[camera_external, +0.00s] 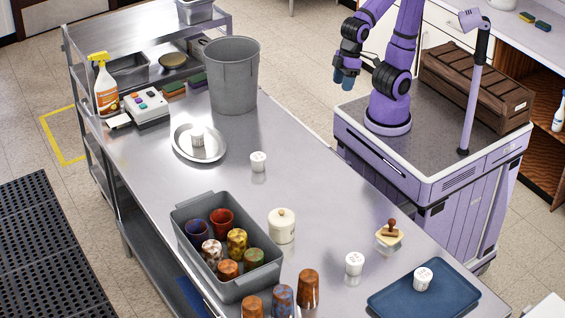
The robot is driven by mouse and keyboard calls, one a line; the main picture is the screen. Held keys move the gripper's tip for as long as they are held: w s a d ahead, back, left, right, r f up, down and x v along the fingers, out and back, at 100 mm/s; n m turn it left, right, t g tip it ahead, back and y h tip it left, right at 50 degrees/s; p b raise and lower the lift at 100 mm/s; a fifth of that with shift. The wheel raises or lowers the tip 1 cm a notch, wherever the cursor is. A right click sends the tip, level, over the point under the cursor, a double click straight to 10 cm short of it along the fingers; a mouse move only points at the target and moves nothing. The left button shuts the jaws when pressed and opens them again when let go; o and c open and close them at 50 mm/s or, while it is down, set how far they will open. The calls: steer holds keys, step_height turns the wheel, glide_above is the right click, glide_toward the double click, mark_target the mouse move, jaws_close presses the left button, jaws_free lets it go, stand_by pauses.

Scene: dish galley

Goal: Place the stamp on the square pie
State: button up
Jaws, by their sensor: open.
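A stamp (392,224) with a dark reddish-brown knob handle stands on the right part of the steel table. Under or just around it is a small pale yellow square piece (384,243). It is too small to tell for sure whether this is the square pie, and whether the stamp rests flat on it. No other square pie stands out. My gripper (346,84) is open and empty, with bluish fingertips. It hangs high above the table's far side, well away from the stamp.
The steel table (318,213) also holds a grey bin (233,75), a grey tub of tumblers (243,289), a lidded cream jar (282,226) and white cups (258,161). The table's middle is clear.

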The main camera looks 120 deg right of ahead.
steer(key=s+d+r+n+t, duration=0.2)
steer(key=s+d, duration=0.7)
steer(key=s, duration=0.3)
steer(key=shift+d+r+h, duration=0.2)
steer(key=shift+d+h, duration=0.05)
steer(key=shift+h, duration=0.15)
stand_by(0.4)
